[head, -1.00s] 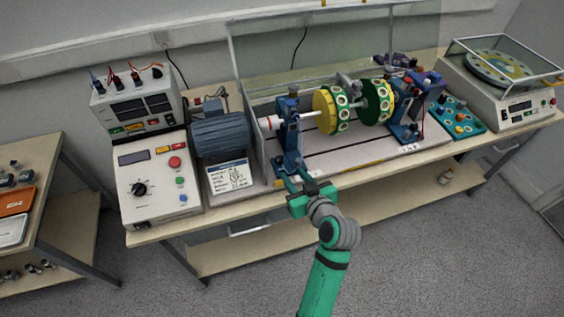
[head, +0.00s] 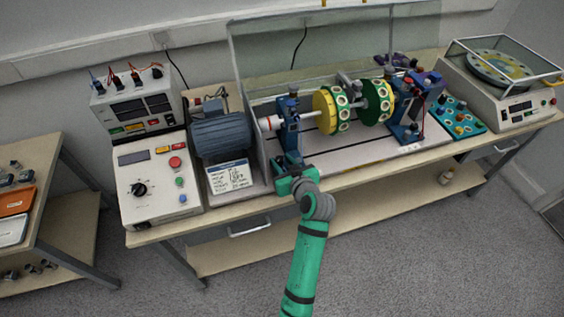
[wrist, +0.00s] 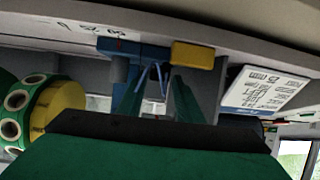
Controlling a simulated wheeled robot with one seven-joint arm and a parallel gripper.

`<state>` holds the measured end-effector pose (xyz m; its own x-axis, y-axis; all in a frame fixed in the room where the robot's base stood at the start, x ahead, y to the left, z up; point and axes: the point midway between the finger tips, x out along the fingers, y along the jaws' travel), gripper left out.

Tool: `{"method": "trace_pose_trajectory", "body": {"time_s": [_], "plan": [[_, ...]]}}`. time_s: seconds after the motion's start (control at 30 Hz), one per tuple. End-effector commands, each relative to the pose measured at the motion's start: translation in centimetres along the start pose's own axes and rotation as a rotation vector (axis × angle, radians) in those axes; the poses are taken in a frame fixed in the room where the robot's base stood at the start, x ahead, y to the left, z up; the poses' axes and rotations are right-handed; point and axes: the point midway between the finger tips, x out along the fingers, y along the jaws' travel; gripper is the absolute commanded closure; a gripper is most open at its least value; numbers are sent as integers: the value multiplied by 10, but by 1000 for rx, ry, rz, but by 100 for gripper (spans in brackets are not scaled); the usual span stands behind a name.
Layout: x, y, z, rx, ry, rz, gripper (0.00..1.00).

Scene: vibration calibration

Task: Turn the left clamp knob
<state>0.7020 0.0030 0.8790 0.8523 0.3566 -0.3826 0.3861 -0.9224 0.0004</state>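The left blue bearing stand (head: 289,130) stands upright on the rig's bed, left of the yellow-and-green discs. A dark knob-like cap (head: 293,90) tops it. My gripper (head: 293,170) is low at the front foot of this stand and covers part of it. In the wrist view my gripper (wrist: 158,100) has its fingers apart, with thin blue bars showing between and beyond them. Blue stand parts, a grey cylinder (wrist: 119,69) and a yellow block (wrist: 193,55) are just past the fingers. I cannot make out a clamp knob between the fingers, nor whether they touch anything.
A grey motor (head: 222,137) and a label card (head: 228,177) lie left of the stand. A control box (head: 157,190) is further left. The right blue stand (head: 405,115) is beyond the discs (head: 331,108). A clear guard (head: 335,45) rises behind.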

Motion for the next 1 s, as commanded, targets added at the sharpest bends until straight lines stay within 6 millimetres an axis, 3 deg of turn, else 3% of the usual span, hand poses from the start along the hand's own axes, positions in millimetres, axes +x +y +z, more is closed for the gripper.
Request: {"method": "trace_pose_trajectory", "body": {"time_s": [0.03,0.17,0.43,1.0], "plan": [[0,0,0,0,0,0,68],[0,0,0,0,0,0,98],[1,-2,1,15,-5,33,98],[3,-9,3,130,-11,311,98]]}}
